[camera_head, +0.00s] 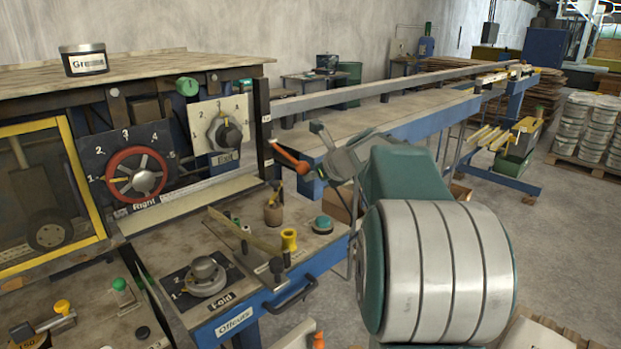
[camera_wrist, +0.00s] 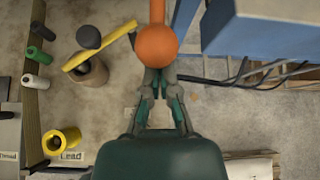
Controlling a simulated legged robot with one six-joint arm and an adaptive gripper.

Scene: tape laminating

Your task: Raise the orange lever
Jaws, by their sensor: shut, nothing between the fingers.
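The orange lever (camera_head: 289,157) sticks out from the dark upright post at the right end of the machine, sloping down toward my gripper in the head view. In the wrist view its round orange knob (camera_wrist: 156,45) and shaft (camera_wrist: 157,12) are at top centre. My gripper (camera_head: 328,150) is just right of the knob in the head view. In the wrist view my gripper (camera_wrist: 159,74) is shut and empty, its fingertips partly hidden by the knob. I cannot tell whether they touch it.
The blue-edged table (camera_head: 400,114) runs back behind the lever. Left of the lever are the Right dial (camera_head: 136,175) and another dial (camera_head: 224,131).

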